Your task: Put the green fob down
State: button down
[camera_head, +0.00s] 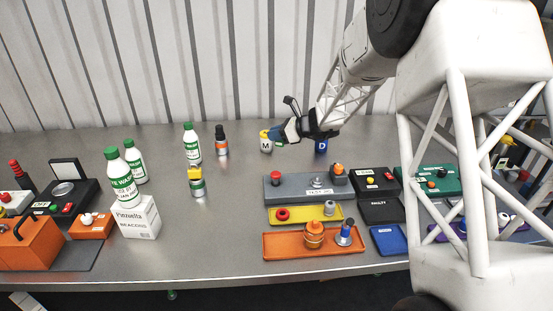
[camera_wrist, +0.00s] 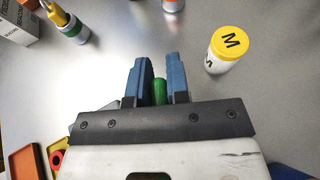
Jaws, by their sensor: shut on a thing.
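My gripper (camera_head: 277,133) is over the back middle of the grey bench in the head view. In the wrist view its two blue fingers (camera_wrist: 159,82) point away from the wrist and are shut on the green fob (camera_wrist: 159,92). The fob shows as a small green rounded piece between the fingers. In the head view I cannot make out the fob. I cannot tell whether it touches the bench.
A white jar with a yellow lid marked M (camera_wrist: 229,50) stands close right of the fingers; it also shows in the head view (camera_head: 265,145). A blue D jar (camera_head: 321,145) is farther right. Trays, including an orange one (camera_head: 285,254), lie in front. Bare bench (camera_head: 240,180) lies left.

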jog(key=shift+f, duration=2.3)
jog(key=shift+f, duration=1.9)
jog(key=shift+f, duration=0.1)
jog(key=c, duration=1.1)
grip_release()
jog(key=v, duration=1.2)
